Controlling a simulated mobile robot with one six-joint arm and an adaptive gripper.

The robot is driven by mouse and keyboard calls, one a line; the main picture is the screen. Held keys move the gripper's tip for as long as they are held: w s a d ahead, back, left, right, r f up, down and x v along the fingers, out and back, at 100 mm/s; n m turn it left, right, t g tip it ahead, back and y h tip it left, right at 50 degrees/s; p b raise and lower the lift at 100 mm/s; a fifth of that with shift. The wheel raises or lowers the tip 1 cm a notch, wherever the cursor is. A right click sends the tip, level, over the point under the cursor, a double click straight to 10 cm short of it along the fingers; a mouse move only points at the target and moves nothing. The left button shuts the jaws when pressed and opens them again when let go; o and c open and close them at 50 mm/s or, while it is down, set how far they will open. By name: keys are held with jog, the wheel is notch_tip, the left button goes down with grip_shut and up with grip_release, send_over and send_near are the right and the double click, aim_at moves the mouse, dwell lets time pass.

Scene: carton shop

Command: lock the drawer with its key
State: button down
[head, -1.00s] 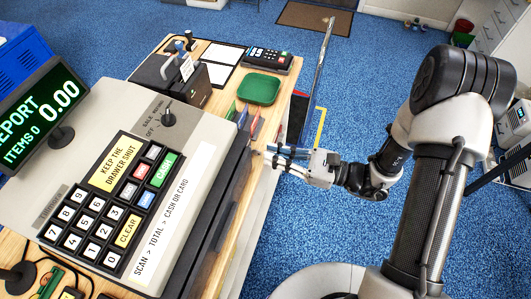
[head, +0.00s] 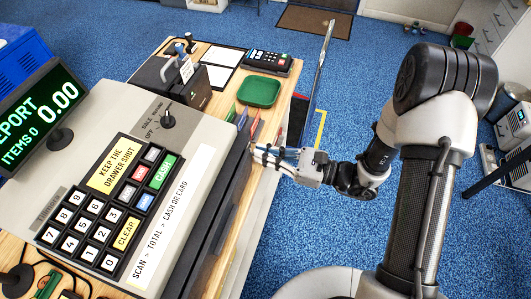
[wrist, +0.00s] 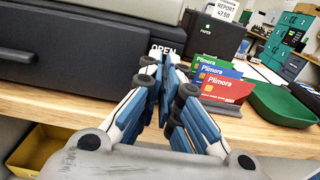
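The till's dark cash drawer (head: 208,232) is under the grey register, and its front is flush as far as I see. In the wrist view the drawer front (wrist: 75,65) fills the left, with an "OPEN" mark (wrist: 163,48) at its right end. My gripper (head: 254,152) is at the drawer front's far end. In the wrist view its fingertips (wrist: 170,68) come close together just below the mark. The fingers cover the lock area. I cannot make out the key or whether anything is between the tips.
Upright cards in a holder (wrist: 225,88) stand close to the right of my fingers, with a green tray (wrist: 280,105) beyond. A card terminal (head: 267,61) and a black printer (head: 172,80) are farther back. A yellow bin (wrist: 45,150) is below the counter edge.

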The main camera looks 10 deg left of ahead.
jog(key=shift+m+p, duration=0.4)
jog(key=shift+p, duration=0.05)
jog(key=m+p, duration=0.3)
jog(key=m, duration=0.2)
jog(key=m+p, duration=0.3)
jog(key=m, duration=0.3)
jog(key=w+f+m+p, duration=0.1)
jog(key=m+p, duration=0.2)
jog(key=m, duration=0.3)
jog(key=shift+f, duration=0.1)
jog(key=shift+p, duration=0.3)
jog(key=c, duration=2.1)
grip_release()
jog(key=shift+d, duration=0.15)
